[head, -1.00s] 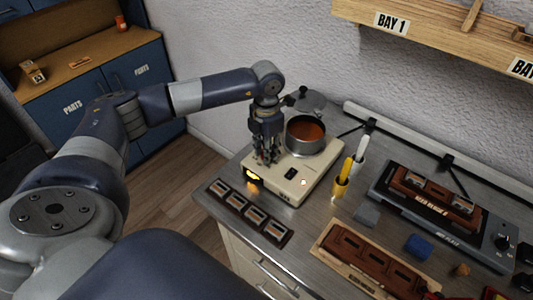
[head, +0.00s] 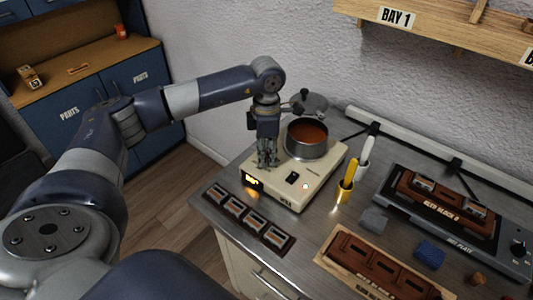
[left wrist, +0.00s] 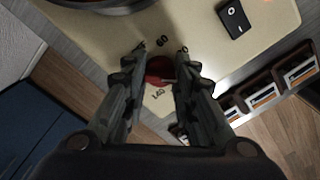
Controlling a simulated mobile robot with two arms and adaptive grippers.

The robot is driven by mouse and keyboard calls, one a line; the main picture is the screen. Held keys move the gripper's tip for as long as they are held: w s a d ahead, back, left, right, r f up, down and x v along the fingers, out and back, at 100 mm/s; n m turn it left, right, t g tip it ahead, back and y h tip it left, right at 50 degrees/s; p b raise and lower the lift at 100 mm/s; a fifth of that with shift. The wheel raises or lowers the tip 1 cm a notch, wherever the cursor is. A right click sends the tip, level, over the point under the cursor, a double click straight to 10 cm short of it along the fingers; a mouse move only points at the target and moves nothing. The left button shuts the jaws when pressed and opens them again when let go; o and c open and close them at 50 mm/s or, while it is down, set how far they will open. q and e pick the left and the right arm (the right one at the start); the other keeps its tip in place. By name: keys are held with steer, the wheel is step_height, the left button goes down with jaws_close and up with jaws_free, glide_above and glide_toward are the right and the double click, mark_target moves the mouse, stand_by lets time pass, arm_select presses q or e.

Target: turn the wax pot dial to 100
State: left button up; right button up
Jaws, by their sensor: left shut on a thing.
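The cream wax pot base (head: 318,178) stands on the bench with a metal pot of brown wax (head: 307,138) on it. Its dial (left wrist: 159,70) is red and shows between my left fingers in the left wrist view, with the marks 60 and 140 near it. My left gripper (head: 267,164) points down over the base's left part; it also shows in the left wrist view (left wrist: 160,75), shut on the dial. In the head view the gripper hides the dial. The dial's pointer is hard to read. My right gripper is out of view.
A rack of dark pieces (head: 248,217) lies in front. A lid (head: 310,103) is behind.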

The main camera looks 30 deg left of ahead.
arm_select(q)
steer(key=o, duration=1.1)
steer(key=shift+r, duration=0.1)
step_height(320, 180, up, 12)
stand_by(0.4)
